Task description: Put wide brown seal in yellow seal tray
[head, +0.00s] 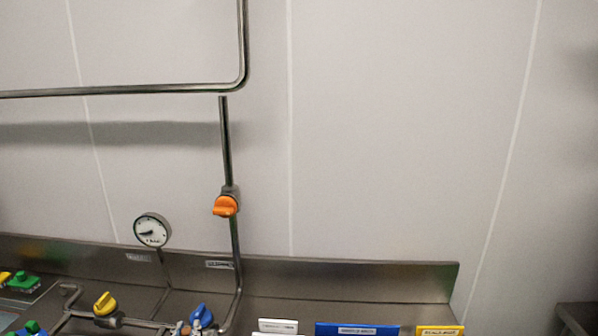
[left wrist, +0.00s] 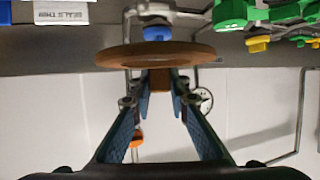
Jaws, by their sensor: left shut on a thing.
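The wide brown seal (left wrist: 130,57) is a flat brown ring, seen nearly edge-on in the left wrist view. The seal does not show in the head view. The yellow seal tray (head: 440,330) shows only its labelled top edge at the bottom right of the head view; its inside is cut off. My right gripper is in neither view.
A blue tray (head: 357,330) and a white tray (head: 278,325) stand left of the yellow one. Pipes with an orange valve (head: 225,206), a gauge (head: 152,230), a yellow knob (head: 105,303) and a blue knob (head: 201,315) stand further left. A steel backsplash (head: 350,277) runs behind.

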